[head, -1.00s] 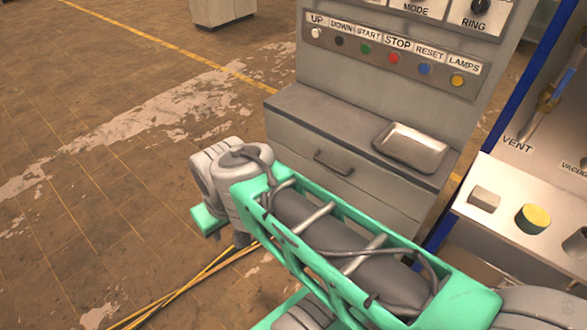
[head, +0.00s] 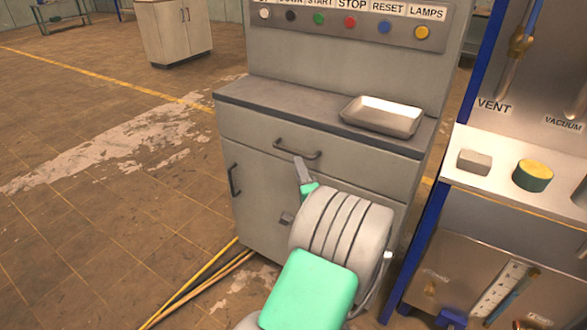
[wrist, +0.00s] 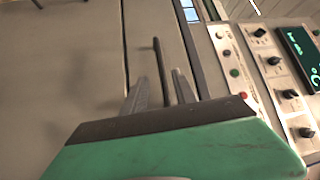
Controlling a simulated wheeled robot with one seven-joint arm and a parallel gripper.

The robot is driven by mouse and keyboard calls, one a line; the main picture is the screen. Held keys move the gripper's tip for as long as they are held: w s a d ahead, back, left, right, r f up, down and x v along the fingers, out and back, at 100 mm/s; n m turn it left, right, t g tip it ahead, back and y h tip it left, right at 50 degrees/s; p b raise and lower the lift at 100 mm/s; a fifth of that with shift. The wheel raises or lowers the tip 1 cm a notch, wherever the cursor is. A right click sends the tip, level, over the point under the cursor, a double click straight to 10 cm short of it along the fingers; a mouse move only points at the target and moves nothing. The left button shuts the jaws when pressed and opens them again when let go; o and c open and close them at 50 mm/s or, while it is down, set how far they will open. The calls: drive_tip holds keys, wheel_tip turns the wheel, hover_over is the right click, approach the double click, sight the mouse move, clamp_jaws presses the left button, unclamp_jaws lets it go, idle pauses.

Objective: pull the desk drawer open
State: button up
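The desk drawer (head: 262,131) is a wide grey front just under the dark worktop, and it looks shut. Its dark bar handle (head: 298,149) runs across the middle of the front. My wrist hides part of the desk's lower right.
A metal tray (head: 383,116) sits on the worktop's right side. A cupboard door with its own handle (head: 234,180) is below the drawer. A blue-edged panel (head: 487,200) stands close on the right. Yellow poles (head: 195,290) lie on the floor.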

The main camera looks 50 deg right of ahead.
sight(294, 152)
drive_tip(key=p+x, duration=0.1)
drive_tip(key=x, duration=0.6)
drive_tip(key=shift+w+d+r, duration=0.15)
drive_tip(key=shift+w+d, duration=0.05)
drive_tip(key=shift+w, duration=0.05)
drive_tip(key=shift+c, duration=0.2)
clamp_jaws()
idle(0.9)
